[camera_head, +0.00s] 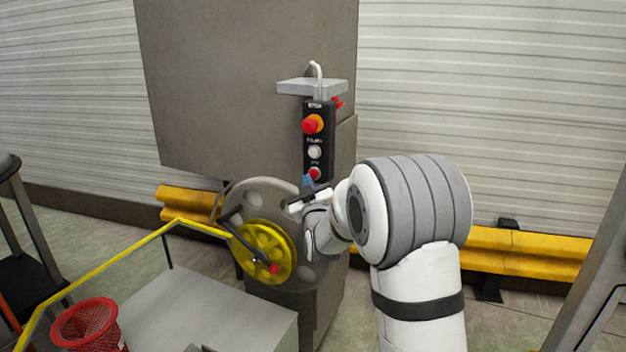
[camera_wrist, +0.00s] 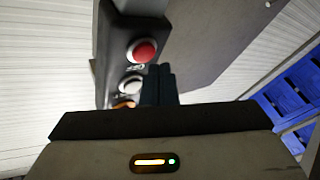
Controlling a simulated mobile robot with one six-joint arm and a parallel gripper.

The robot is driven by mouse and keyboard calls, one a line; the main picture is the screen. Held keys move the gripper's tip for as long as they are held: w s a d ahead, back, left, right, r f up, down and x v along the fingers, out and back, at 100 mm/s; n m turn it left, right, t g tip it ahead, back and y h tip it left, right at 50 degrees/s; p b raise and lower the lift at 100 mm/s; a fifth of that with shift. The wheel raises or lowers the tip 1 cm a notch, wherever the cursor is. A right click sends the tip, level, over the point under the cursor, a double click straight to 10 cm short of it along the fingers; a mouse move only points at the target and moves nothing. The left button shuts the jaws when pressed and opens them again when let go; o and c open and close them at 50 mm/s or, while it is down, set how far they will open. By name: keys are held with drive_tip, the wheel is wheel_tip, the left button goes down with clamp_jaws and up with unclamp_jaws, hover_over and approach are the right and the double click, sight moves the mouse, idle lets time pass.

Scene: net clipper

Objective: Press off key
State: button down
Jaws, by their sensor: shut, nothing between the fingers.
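A black control box (camera_head: 319,140) hangs on the grey machine column. It carries an orange-red knob (camera_head: 313,124) at the top, a white button (camera_head: 314,152) in the middle and a red button (camera_head: 314,173) at the bottom. In the wrist view the order is reversed, with the red button (camera_wrist: 143,51) above the white button (camera_wrist: 131,86) and the knob (camera_wrist: 125,104) partly hidden. My gripper (camera_head: 308,181) is shut and empty near the box's lower end. In the wrist view its dark fingertips (camera_wrist: 158,72) appear just right of the buttons; contact cannot be told.
A grey disc with a yellow wheel (camera_head: 263,252) stands left of my gripper. A yellow rail (camera_head: 110,261), a grey box (camera_head: 210,315) and a red basket (camera_head: 86,325) are at lower left. A yellow barrier (camera_head: 540,255) runs along the shutter wall.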

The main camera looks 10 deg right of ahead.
drive_tip(key=s+a+b, duration=0.2)
drive_tip(key=s+b, duration=0.1)
drive_tip(key=s, duration=0.1)
drive_tip(key=shift+s+a, duration=0.1)
drive_tip(key=shift+a, duration=0.3)
idle(0.8)
drive_tip(key=s+d+f+m+g, duration=0.2)
drive_tip(key=s+f+g, duration=0.3)
drive_tip(key=s, duration=0.7)
drive_tip(key=s+d+f+m+g, duration=0.1)
drive_tip(key=s+d+f+g, duration=0.2)
drive_tip(key=s+g, duration=0.4)
drive_tip(key=s+d+f+m+g, duration=0.2)
drive_tip(key=s+f+g, duration=0.4)
drive_tip(key=s, duration=1.3)
drive_tip(key=shift+s+d+f+m+h, duration=0.2)
drive_tip(key=shift+s+f+m+h, duration=0.1)
drive_tip(key=shift+h, duration=0.1)
